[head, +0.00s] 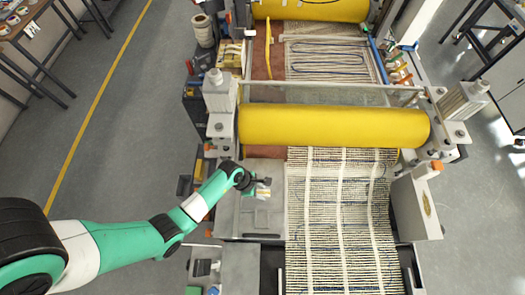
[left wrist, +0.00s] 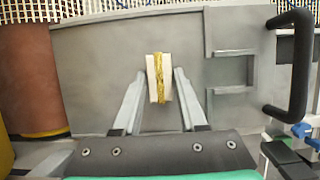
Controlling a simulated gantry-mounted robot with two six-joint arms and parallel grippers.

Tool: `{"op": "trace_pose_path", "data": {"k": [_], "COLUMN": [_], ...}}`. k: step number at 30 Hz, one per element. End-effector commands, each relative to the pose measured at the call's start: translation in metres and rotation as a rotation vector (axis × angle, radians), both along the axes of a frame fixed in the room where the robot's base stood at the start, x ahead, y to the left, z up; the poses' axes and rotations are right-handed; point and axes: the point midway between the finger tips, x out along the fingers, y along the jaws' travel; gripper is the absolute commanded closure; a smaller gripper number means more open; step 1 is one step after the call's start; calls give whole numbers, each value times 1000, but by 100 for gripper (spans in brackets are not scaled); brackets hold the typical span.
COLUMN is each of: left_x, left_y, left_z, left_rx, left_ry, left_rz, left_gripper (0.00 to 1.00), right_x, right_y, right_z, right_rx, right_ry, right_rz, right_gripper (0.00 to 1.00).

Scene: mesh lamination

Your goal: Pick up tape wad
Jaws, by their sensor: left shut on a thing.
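The tape wad (left wrist: 153,85) is a small cream-white block with a yellow, rough-looking strip down its middle. In the left wrist view it stands between the two pale fingers of my left gripper (left wrist: 159,76), which are shut on it. A grey metal plate (left wrist: 100,70) lies behind it; I cannot tell whether the wad touches the plate. In the head view my left gripper (head: 262,187) is over the grey side plate (head: 262,222), left of the mesh. The wad is too small to make out clearly there. My right gripper is not in view.
The striped mesh (head: 335,225) runs out under a yellow roller (head: 335,127). A black handle (left wrist: 303,65) and a square recess (left wrist: 232,72) are right of the wad. A tape roll stack (head: 204,30) stands at the machine's far left.

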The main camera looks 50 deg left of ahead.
Motion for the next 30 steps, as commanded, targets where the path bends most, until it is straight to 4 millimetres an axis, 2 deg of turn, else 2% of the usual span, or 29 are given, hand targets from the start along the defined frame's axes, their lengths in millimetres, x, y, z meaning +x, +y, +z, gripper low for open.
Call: {"op": "trace_pose_path", "data": {"k": [11, 14, 16, 20, 24, 30], "left_x": [0, 1, 1, -22, -51, -107], "left_y": [0, 0, 0, 3, 7, 13], "left_z": [5, 14, 31, 56, 91, 115], "left_rx": [0, 2, 1, 1, 1, -1], "left_ry": [-1, -4, -6, -3, -3, 1], "left_rz": [-1, -1, -1, 2, 4, 7], "left_gripper": [100, 100, 100, 100, 100, 100], "right_x": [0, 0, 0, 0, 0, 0], "right_y": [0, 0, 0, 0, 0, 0], "right_z": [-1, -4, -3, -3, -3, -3], "right_rx": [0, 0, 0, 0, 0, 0], "right_ry": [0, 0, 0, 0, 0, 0], "right_rz": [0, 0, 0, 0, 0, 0], "right_gripper": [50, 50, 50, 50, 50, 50]}}
